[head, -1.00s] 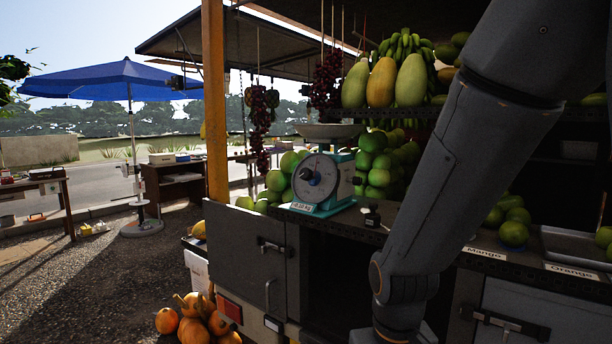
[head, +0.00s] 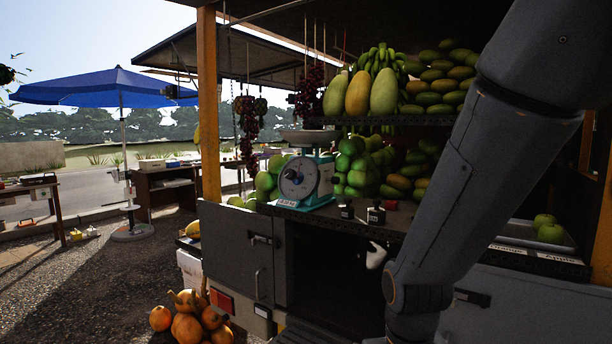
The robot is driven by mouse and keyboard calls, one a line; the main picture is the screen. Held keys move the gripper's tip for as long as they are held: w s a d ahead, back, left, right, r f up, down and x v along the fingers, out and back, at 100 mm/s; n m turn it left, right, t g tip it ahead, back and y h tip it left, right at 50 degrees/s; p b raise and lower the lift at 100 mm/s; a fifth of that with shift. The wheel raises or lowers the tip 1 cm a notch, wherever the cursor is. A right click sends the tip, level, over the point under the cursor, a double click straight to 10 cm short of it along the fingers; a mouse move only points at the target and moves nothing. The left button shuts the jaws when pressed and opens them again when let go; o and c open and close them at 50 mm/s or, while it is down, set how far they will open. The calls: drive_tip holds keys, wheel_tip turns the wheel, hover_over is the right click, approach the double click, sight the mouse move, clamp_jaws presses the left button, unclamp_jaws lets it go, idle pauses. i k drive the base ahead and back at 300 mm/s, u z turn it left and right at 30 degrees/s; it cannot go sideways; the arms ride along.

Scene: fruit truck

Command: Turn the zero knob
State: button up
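A teal weighing scale (head: 311,183) stands upright on the truck's counter, left of the middle in the head view. A grey pan (head: 309,137) sits on top, and a round dial (head: 298,178) faces the front left. A small dark shape shows at the scale's right side, too small to tell for sure whether it is the zero knob. My arm crosses the right half of the view from the top right down to the bottom. My gripper is not in view.
Two small dark weights (head: 376,214) stand on the counter right of the scale. Green fruit is piled behind the scale. Below is an open dark compartment with a pale object (head: 376,255). Pumpkins (head: 190,318) lie on the ground at the lower left.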

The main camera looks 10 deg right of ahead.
sight(289, 174)
drive_tip(key=z, duration=0.15)
drive_tip(key=i, duration=1.25)
drive_tip(key=u, duration=0.6)
